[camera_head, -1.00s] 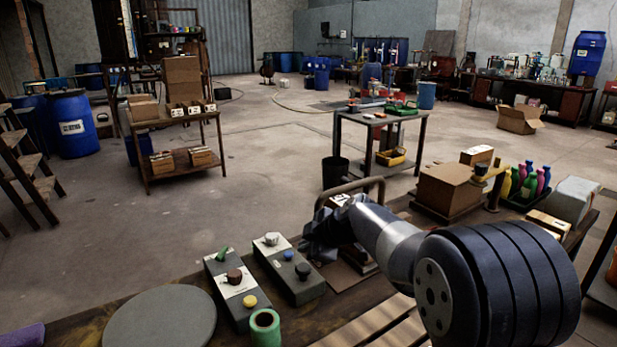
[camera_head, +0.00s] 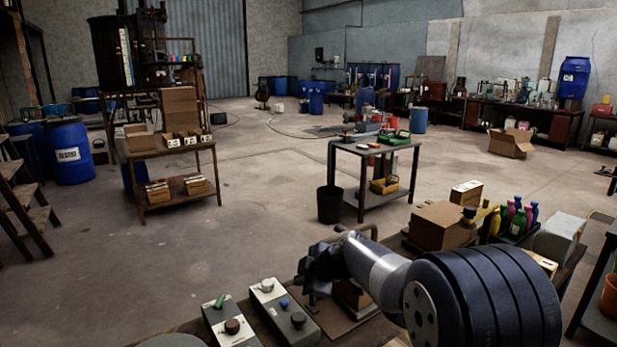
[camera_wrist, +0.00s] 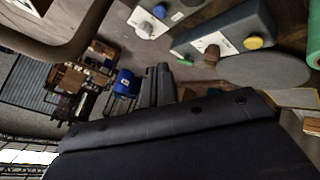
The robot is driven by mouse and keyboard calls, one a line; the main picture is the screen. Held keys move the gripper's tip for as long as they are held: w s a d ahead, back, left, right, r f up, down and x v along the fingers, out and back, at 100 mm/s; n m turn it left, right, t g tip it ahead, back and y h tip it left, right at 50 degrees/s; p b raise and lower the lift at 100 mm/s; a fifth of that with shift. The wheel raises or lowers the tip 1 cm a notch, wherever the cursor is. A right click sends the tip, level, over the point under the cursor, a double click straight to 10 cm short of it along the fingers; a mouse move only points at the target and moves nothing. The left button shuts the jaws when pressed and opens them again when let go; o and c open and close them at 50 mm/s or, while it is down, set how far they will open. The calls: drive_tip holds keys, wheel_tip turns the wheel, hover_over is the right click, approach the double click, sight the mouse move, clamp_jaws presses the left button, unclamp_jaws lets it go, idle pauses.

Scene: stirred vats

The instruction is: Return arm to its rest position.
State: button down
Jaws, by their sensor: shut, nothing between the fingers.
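My gripper (camera_head: 318,272) is at the end of my bent arm in the head view, above the workbench and beside the control boxes. It looks dark there and its fingers are hard to make out. In the wrist view two dark fingers (camera_wrist: 157,88) lie close together with nothing between them. A large dark part of my own arm fills the lower part of the wrist view.
Two grey control boxes with knobs (camera_head: 279,308) stand on the workbench just left of my gripper. A cardboard box (camera_head: 436,226) and coloured bottles (camera_head: 517,221) stand to the right. A small table (camera_head: 375,150) stands beyond, with open floor (camera_head: 270,210) left of it.

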idle(0.4)
wheel_tip(320, 180, down, 7)
drive_tip(key=b, duration=0.4)
drive_tip(key=shift+r, duration=0.1)
drive_tip(key=shift+r+b, duration=0.25)
drive_tip(key=shift+b, duration=0.8)
drive_tip(key=b, duration=0.3)
drive_tip(key=shift+r, duration=0.2)
drive_tip(key=shift+r, duration=0.9)
drive_tip(key=shift+f, duration=0.65)
drive_tip(key=shift+w+r+p, duration=0.1)
drive_tip(key=shift+r+p, duration=0.05)
drive_tip(key=shift+p, duration=1.5)
